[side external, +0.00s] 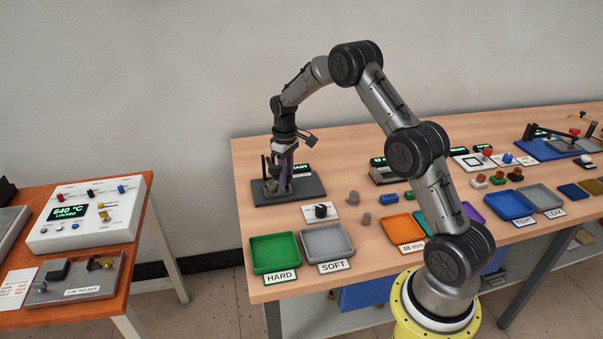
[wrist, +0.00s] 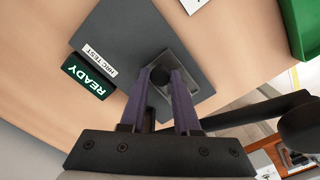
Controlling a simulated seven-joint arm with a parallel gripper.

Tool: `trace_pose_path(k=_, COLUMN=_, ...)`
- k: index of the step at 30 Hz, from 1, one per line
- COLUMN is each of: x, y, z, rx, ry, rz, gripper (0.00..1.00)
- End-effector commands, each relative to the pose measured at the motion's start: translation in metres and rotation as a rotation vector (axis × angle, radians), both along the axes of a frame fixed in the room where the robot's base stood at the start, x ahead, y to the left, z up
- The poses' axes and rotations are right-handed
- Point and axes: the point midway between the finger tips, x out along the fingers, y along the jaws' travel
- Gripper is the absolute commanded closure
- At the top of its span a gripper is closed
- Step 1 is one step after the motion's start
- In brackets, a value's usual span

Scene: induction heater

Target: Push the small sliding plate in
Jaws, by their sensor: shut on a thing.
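The hardness tester is a dark grey base (side external: 312,188) with a READY display, at the left end of the wooden bench. The wrist view also shows this base (wrist: 117,32), labelled HRC TEST. In the side view, my gripper (side external: 277,178) is low over the base and hides the contact.
In front stand a black knob box (side external: 320,212), small grey cylinders (side external: 354,198), a green HARD tray (side external: 274,269) and a grey SOFT tray (side external: 328,257). An orange table with a heater unit (side external: 88,213) stands at left. The bench left of the base is clear.

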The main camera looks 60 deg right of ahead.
Motion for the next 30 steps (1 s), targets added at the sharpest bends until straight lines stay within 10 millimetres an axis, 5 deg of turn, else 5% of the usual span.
trace_pose_path(k=9, x=0.006, y=0.005, z=0.002, rx=0.002, ry=-0.013, rz=0.0, gripper=1.0)
trace_pose_path(k=10, x=0.006, y=0.005, z=0.002, rx=0.002, ry=-0.013, rz=0.001, gripper=0.64)
trace_pose_path(k=14, x=0.005, y=0.004, z=0.002, rx=0.002, ry=-0.011, rz=0.0, gripper=0.41)
trace_pose_path(k=24, x=0.004, y=0.004, z=0.004, rx=0.003, ry=-0.007, rz=0.0, gripper=0.39)
trace_pose_path(k=30, x=0.005, y=0.004, z=0.031, rx=0.001, ry=-0.013, rz=0.0, gripper=0.39)
